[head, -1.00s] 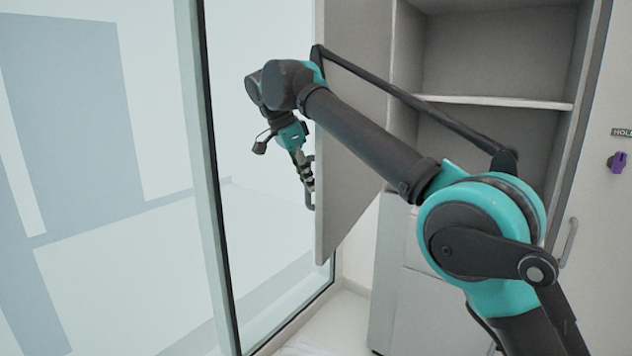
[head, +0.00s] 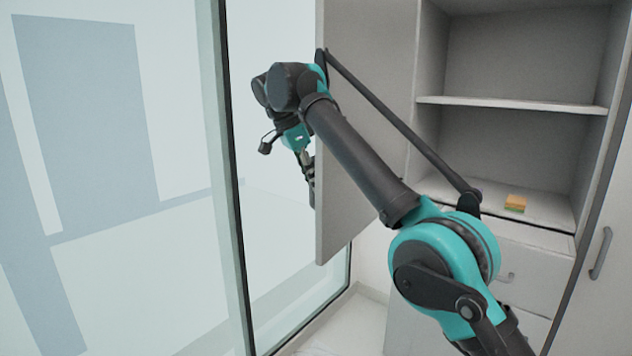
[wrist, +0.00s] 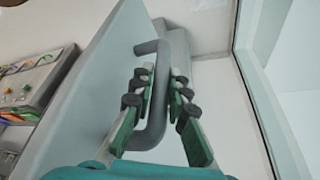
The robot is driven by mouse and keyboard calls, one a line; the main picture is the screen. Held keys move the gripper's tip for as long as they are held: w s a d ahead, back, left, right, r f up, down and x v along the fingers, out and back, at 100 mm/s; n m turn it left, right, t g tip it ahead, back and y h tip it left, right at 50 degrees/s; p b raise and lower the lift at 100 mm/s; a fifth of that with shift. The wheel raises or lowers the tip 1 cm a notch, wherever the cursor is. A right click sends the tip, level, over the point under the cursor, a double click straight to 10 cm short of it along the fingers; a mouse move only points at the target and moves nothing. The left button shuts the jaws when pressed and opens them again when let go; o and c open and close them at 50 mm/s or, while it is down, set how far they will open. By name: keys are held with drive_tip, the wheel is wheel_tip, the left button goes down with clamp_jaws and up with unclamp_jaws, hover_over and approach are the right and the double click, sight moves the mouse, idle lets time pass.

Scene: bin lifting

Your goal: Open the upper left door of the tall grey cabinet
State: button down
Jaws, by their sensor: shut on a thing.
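The tall grey cabinet (head: 520,65) stands at the right in the head view. Its upper left door (head: 350,190) is swung wide open, and the shelves behind it show. My gripper (head: 309,180) is at the outer face of the door, by its free edge. In the wrist view my gripper (wrist: 162,85) has its fingers on both sides of the grey bar handle (wrist: 158,110) and is shut on it. The handle is mostly hidden by the fingers in the head view.
A glass wall with a dark frame (head: 232,200) stands close to the left of the open door. An orange and green sponge-like block (head: 515,203) lies on the cabinet's lower shelf. Drawers sit below it. Another door with a handle (head: 600,253) is at the right.

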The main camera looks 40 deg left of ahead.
drive_tip(key=shift+w+a, duration=0.1)
drive_tip(key=shift+a, duration=0.2)
idle(0.4)
drive_tip(key=c, duration=1.5)
unclamp_jaws()
drive_tip(key=shift+c, duration=0.3)
